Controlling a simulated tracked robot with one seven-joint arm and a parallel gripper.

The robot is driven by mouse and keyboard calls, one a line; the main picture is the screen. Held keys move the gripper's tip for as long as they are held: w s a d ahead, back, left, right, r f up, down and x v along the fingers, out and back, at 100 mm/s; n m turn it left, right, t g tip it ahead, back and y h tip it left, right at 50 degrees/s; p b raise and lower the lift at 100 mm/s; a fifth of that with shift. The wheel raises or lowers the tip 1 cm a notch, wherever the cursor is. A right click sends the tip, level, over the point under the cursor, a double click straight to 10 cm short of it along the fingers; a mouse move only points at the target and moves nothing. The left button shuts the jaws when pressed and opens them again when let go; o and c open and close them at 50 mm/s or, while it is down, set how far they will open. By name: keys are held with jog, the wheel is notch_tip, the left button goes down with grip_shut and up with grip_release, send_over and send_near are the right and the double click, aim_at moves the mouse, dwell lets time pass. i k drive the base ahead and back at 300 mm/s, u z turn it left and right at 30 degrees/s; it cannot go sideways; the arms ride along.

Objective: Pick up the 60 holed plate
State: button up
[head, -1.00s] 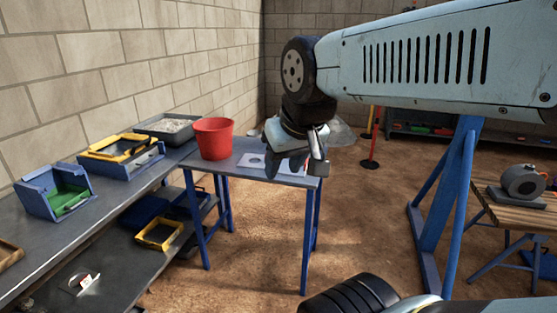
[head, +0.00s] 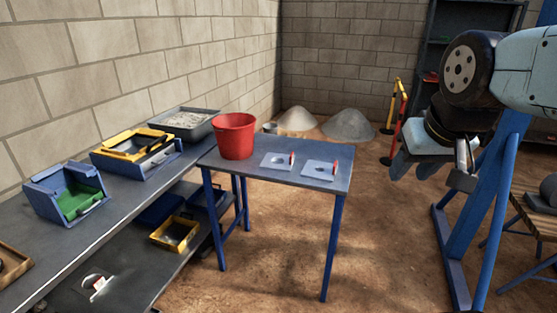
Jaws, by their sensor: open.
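Two light grey holed plates lie flat on the small blue-legged table (head: 240,169), each with a dark round hole and a small red upright piece on it. One is the left plate (head: 270,163); the other is the right plate (head: 312,173). No number can be read on either, so I cannot tell which is the 60 plate. My gripper (head: 430,168) hangs in the air right of the table, well apart from both plates. It is open, and I see nothing in it.
A red bucket (head: 234,137) stands on the table left of the plates. A long bench (head: 95,232) along the left wall holds blue, yellow and grey trays. A blue post (head: 484,215) stands below my arm. Dirt floor lies clear before the table.

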aim_at(288, 159)
jog(key=z, duration=0.35)
jog(key=i, duration=1)
jog(key=u, duration=0.35)
